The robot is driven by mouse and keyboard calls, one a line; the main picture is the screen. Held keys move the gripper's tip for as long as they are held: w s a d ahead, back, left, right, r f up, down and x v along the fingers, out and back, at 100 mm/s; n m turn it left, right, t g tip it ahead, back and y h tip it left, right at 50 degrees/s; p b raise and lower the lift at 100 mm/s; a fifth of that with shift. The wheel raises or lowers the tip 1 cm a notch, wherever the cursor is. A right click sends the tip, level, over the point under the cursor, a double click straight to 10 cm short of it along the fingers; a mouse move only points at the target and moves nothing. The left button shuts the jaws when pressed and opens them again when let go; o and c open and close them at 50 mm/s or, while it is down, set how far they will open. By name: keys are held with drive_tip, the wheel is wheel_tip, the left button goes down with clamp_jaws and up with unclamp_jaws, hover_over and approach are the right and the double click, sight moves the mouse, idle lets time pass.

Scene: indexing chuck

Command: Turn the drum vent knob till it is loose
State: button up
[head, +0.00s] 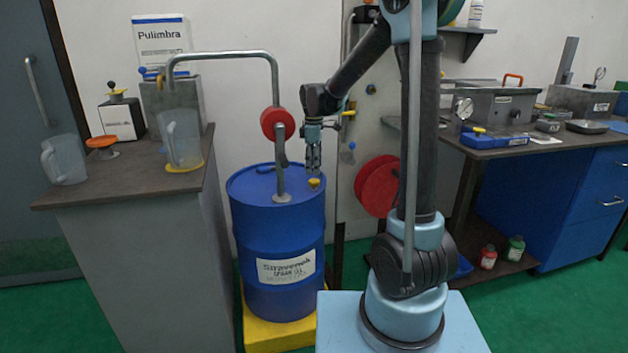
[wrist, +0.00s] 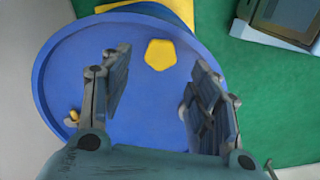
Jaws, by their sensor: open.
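The blue drum (head: 262,235) stands upright with a white label on its front. A small yellow vent knob (head: 314,183) sits on the drum's top, near its right front edge. In the wrist view the knob (wrist: 160,54) looks like a flat, rounded polygon on the blue lid (wrist: 75,60). My gripper (head: 313,168) points down just above the knob, with its fingers open. In the wrist view the knob appears in the gap between the two fingertips (wrist: 158,75), slightly beyond them and nearer the left one. No contact with the knob shows.
A grey pump pipe (head: 281,165) with a red disc (head: 277,123) rises from the drum lid, left of my gripper. The drum stands on a yellow base (head: 275,332). A counter (head: 120,190) is at left, a workbench (head: 490,150) at right. Green floor (head: 540,310) is open in front.

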sight(314, 181)
drive_tip(key=shift+f, duration=2.9)
drive_tip(key=shift+c, duration=0.5)
drive_tip(key=c, duration=1)
